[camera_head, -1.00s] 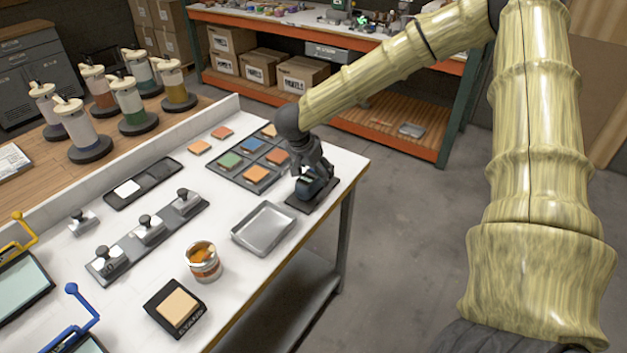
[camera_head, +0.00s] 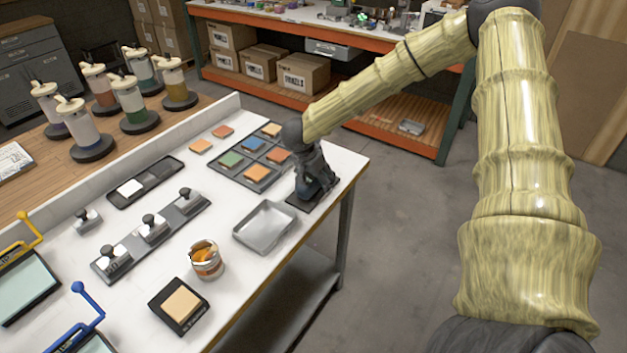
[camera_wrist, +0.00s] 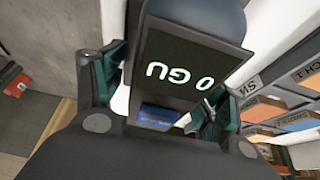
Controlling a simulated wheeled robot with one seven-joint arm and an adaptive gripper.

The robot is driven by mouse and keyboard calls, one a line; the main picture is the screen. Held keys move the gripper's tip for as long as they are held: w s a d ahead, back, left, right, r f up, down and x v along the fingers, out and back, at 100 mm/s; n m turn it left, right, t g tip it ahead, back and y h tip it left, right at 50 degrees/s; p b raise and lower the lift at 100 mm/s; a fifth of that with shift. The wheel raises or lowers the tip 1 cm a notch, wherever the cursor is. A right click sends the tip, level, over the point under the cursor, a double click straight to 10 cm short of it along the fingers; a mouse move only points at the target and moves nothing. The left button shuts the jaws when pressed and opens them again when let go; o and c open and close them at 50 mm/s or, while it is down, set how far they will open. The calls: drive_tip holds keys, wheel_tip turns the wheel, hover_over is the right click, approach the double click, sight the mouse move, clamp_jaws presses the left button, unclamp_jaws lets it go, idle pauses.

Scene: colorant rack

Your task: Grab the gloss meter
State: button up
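The gloss meter (camera_head: 309,190) is a small dark blue-grey device on a dark base pad at the right end of the white table. In the wrist view its black display (camera_wrist: 185,68) reads "0 GU", upside down, and fills the middle of the picture. My gripper (camera_head: 311,180) points down over the meter and partly hides it in the head view. In the wrist view the green-edged fingers (camera_wrist: 162,108) stand on either side of the meter. A light gap shows beside the left finger; the right finger overlaps the meter's edge, so contact there is unclear.
A metal tray (camera_head: 289,238) lies just in front of the meter. A rack of coloured tiles (camera_head: 219,169) is close on its left. An open can (camera_head: 206,274) and a row of knobbed blocks (camera_head: 131,258) stand farther left. The table's right edge is near.

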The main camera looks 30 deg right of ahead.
drive_tip(key=c, duration=1.3)
drive_tip(key=shift+o, duration=0.2)
drive_tip(key=shift+r, duration=0.15)
